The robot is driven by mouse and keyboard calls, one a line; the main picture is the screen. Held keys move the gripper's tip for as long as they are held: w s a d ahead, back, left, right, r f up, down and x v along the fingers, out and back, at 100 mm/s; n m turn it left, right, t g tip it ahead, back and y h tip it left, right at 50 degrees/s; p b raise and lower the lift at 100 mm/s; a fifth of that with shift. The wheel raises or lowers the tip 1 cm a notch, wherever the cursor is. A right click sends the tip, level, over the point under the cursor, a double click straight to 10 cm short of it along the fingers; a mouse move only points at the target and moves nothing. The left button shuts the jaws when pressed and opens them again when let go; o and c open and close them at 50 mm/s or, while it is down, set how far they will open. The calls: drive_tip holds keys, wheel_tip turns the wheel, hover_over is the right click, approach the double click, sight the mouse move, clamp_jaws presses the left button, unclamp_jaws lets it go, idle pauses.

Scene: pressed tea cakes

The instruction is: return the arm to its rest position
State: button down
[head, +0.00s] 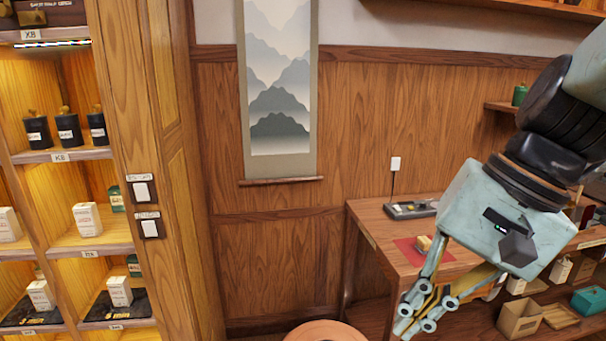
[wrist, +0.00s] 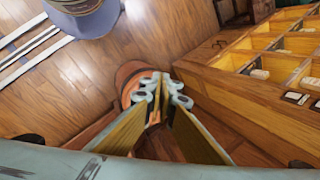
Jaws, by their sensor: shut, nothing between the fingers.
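My gripper (head: 413,318) hangs from the arm at the right of the head view, fingers pointing down and to the left. It is shut and holds nothing. In the wrist view its fingertips (wrist: 163,82) meet near the middle, above a round terracotta-coloured object (wrist: 129,77) that they partly cover. In the head view the gripper is in front of the wooden table, apart from the things on it.
A wooden table (head: 378,226) bears a dark device (head: 411,209) and a red mat (head: 404,247) with a small tan block (head: 424,243). A lit shelf (head: 70,240) with boxes and canisters stands left. The round terracotta-coloured top (head: 325,332) is at the bottom. Low shelves with boxes are right.

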drive_tip(key=s+d+r+n+t+h, duration=0.1)
drive_tip(key=s+d+n+h, duration=0.1)
drive_tip(key=s, duration=0.3)
drive_tip(key=s+d+r+n+t+h, duration=0.1)
drive_tip(key=s+d+r+n+h, duration=0.1)
drive_tip(key=s, duration=0.3)
drive_tip(key=shift+d+r+n+t, duration=0.3)
drive_tip(key=shift+d+n+t, duration=0.1)
drive_tip(key=shift+d+n, duration=0.3)
drive_tip(key=shift+s, duration=0.1)
idle(1.0)
